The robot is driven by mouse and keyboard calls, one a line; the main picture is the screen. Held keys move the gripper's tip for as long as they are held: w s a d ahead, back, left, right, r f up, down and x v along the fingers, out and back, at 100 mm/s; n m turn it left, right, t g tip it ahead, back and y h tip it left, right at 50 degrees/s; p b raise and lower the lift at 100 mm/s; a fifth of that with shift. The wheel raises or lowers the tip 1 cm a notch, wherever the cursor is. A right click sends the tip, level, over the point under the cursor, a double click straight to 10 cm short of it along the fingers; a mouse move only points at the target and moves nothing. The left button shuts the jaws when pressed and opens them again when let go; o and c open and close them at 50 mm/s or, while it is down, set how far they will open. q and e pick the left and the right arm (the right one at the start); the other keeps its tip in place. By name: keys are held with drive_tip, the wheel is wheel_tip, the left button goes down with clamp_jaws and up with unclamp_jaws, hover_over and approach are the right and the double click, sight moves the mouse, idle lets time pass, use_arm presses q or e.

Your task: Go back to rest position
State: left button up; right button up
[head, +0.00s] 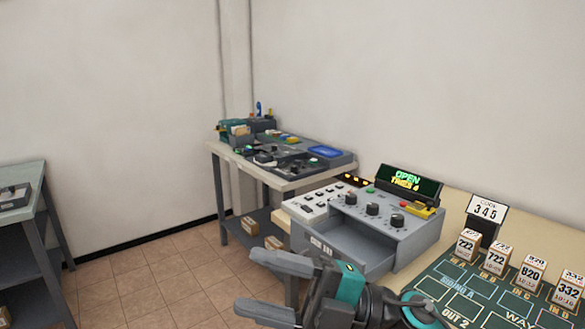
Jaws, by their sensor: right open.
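My right gripper (262,284) is at the bottom middle of the head view, with its two grey fingers pointing left. The fingers are apart and nothing shows between them. It is in front of and below the grey control box (385,228), whose drawer (345,246) stands open and looks empty inside. A lit sign (406,180) on the box reads "OPEN" with a second line below it. I cannot tell whether the gripper touches the drawer. My left gripper is not in the view.
The right table holds a dark green mat (470,300), several numbered boxes (497,257) and a code card (487,208) reading 345. A second table (300,183) with devices stands in the back corner. A grey shelf (38,178) is at left. Tiled floor (150,275) is clear between.

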drive_tip(key=w+d+f+m+t+h, duration=0.2)
drive_tip(key=d+f+m+t+h, duration=0.6)
drive_tip(key=m, duration=0.4)
drive_tip(key=w+d+f+m+t+h, duration=0.2)
drive_tip(key=d+f+m+t+h, duration=0.4)
drive_tip(key=f+m+t, duration=0.45)
drive_tip(key=s+d+f+m+g+h, duration=0.2)
drive_tip(key=s+d+f+m+g, duration=0.1)
drive_tip(key=s+f, duration=0.3)
drive_tip(key=s+d+f+m+g+h+p, duration=0.1)
drive_tip(key=s+d+f+m+g+h, duration=0.2)
drive_tip(key=f, duration=0.7)
drive_tip(key=s+m+g, duration=0.1)
drive_tip(key=s+g, duration=0.1)
drive_tip(key=s, duration=0.1)
drive_tip(key=shift+s+d+h, duration=0.2)
drive_tip(key=shift+d+h, duration=0.1)
drive_tip(key=shift+d, duration=0.1)
drive_tip(key=shift+o, duration=0.2)
